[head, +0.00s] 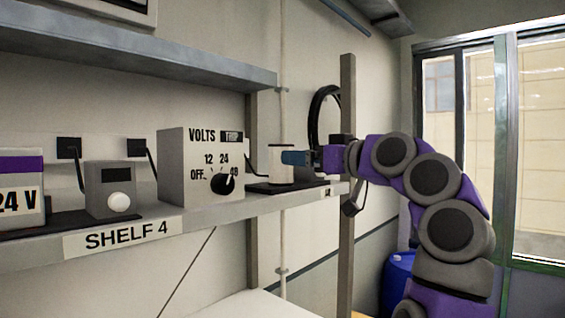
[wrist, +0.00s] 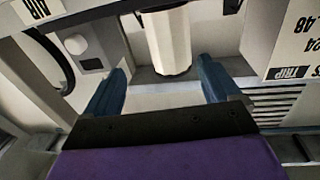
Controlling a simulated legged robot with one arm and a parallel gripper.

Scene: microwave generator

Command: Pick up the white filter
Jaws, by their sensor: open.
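The white filter (head: 281,164) stands upright on a dark base near the right end of the shelf in the head view. It also shows in the wrist view (wrist: 168,42) as a white faceted cylinder, upside down in that picture. My gripper (head: 297,158) is level with the filter at its right side in the head view. In the wrist view my gripper (wrist: 162,80) has its two blue fingers spread wide, with the filter ahead and between their lines. The fingers look apart from the filter. The gap between them is empty.
The shelf (head: 225,205) carries a grey volts box with a knob (head: 202,167) left of the filter and a small grey box (head: 110,188) further left. An upper shelf (head: 150,50) hangs above. A vertical post (head: 347,230) stands by the shelf's right end.

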